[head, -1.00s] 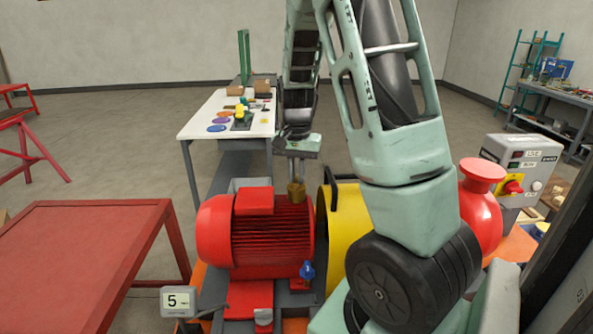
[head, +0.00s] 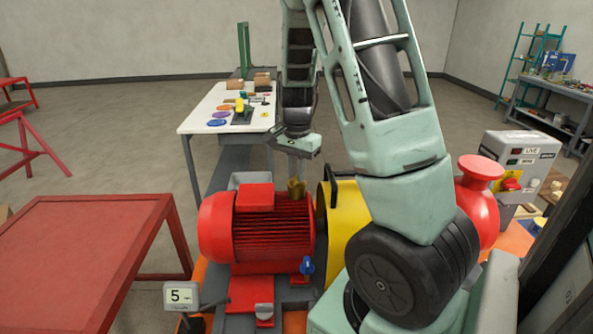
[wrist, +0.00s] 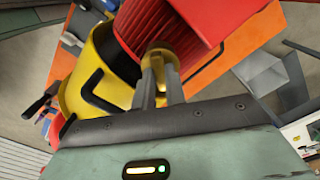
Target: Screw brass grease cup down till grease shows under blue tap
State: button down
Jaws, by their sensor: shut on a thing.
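The brass grease cup (head: 296,189) stands upright at the right end of the red motor (head: 272,235). My gripper (head: 298,178) comes down on the cup from above and is shut on it. In the wrist view, the two grey fingers of my gripper (wrist: 158,82) close on the brass cup (wrist: 161,60). The blue tap (head: 307,266) is low at the front right of the motor, below the cup. I cannot make out any grease under the tap at this size.
A yellow guard (head: 344,215) with a black handle stands right of the motor. A red bench (head: 75,250) is at left. A small display (head: 180,296) reading 5 stands in front. A white table (head: 215,110) with coloured discs is behind.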

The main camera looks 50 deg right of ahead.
jog(key=shift+w+r, duration=0.1)
jog(key=c, duration=1.4)
grip_release()
jog(key=shift+c, duration=0.2)
notch_tip(320, 180, up, 17)
jog(key=b, duration=0.3)
jog(key=shift+r+b, duration=0.15)
jog(key=shift+b, duration=0.2)
